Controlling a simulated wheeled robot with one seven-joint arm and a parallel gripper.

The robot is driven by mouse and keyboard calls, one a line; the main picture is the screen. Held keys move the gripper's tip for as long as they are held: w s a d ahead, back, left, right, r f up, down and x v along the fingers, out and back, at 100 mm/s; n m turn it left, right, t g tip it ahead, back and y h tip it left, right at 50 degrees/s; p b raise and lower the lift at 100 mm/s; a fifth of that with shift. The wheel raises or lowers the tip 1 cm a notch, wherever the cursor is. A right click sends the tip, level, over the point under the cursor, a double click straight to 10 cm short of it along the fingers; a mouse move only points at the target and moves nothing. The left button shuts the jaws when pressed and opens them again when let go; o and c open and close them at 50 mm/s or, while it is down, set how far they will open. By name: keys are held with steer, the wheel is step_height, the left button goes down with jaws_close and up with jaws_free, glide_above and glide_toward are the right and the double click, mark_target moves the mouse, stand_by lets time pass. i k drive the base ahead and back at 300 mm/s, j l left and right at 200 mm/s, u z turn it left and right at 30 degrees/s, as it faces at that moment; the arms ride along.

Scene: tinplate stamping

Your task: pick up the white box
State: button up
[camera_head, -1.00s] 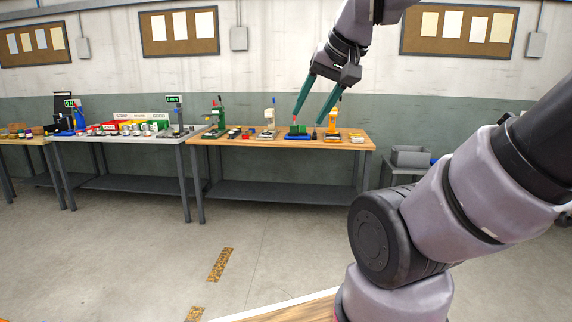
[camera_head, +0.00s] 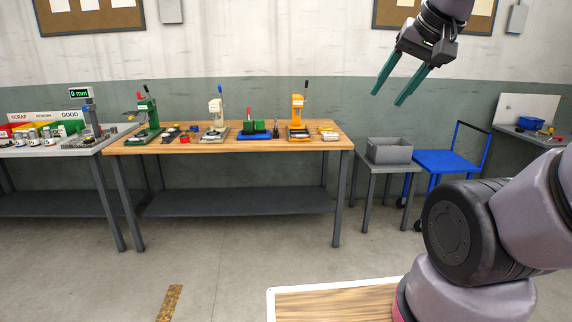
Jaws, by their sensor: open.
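I cannot make out a white box for certain in the head view. Small pale items (camera_head: 328,132) lie at the right end of the wooden workbench (camera_head: 240,144), too small to identify. My gripper (camera_head: 386,99) hangs in the air at the upper right, its two green fingers apart and pointing down and left. Nothing is between the fingers. In the picture it appears above and right of the workbench.
On the workbench stand a green press (camera_head: 148,118), a cream press (camera_head: 216,118) and an orange press (camera_head: 297,112). A grey bin (camera_head: 389,150) sits on a small table, beside a blue cart (camera_head: 447,162). The floor (camera_head: 225,270) before the workbench is clear.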

mark_target(334, 136)
steer(key=i, duration=2.1)
steer(key=i+z, duration=0.2)
steer(key=i, duration=0.3)
steer(key=i+j+z, duration=0.15)
steer(key=i, duration=0.3)
steer(key=i+j+z, duration=0.2)
steer(key=i, duration=0.3)
steer(key=l, duration=0.1)
